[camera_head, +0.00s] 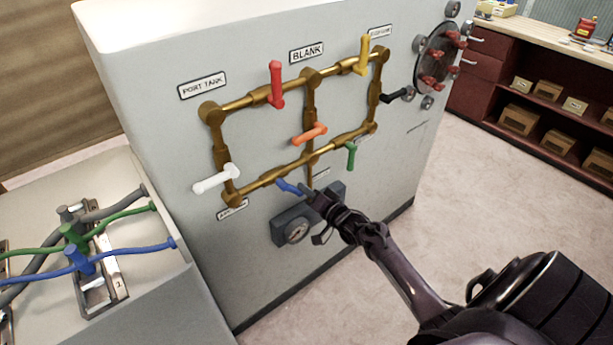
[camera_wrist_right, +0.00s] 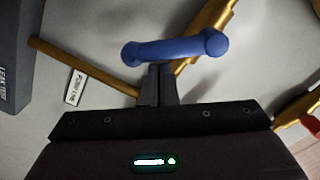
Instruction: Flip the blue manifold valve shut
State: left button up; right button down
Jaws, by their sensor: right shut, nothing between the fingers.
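The blue valve handle (camera_head: 289,187) is on the lower brass pipe of the manifold (camera_head: 267,180), on the front of a pale cabinet. In the head view it slants slightly down to the right, roughly crossing the pipe's line. It shows large in the right wrist view (camera_wrist_right: 175,48). My right gripper (camera_head: 308,191) is shut and empty, its fingertips close to the handle's free end. In the wrist view the fingertips (camera_wrist_right: 157,68) sit right at the handle's edge; I cannot tell whether they touch. My left gripper is not in view.
Other handles on the manifold are white (camera_head: 215,180), red (camera_head: 276,84), orange (camera_head: 309,134), yellow (camera_head: 364,55), green (camera_head: 350,155) and black (camera_head: 397,95). A gauge box (camera_head: 296,230) sits just below the blue handle. Hoses cross the bench (camera_head: 150,285) at left.

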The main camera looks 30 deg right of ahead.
jog(key=m, duration=0.1)
jog(key=a+f+m, duration=0.1)
jog(key=m, duration=0.1)
jog(key=shift+a+f+m, duration=0.15)
jog(key=shift+f+m, duration=0.15)
jog(key=shift+s+a+f+m+p, duration=0.1)
jog(key=shift+a+f+m, duration=0.15)
jog(key=shift+m, duration=0.45)
jog(key=shift+w+a+f+m+p, duration=0.1)
jog(key=shift+a+f+m, duration=0.1)
jog(key=shift+a+m, duration=0.35)
jog(key=shift+s+a+f+m+p, duration=0.1)
jog(key=shift+a+f+m, duration=0.1)
jog(key=shift+m, duration=0.65)
jog(key=shift+d, duration=0.1)
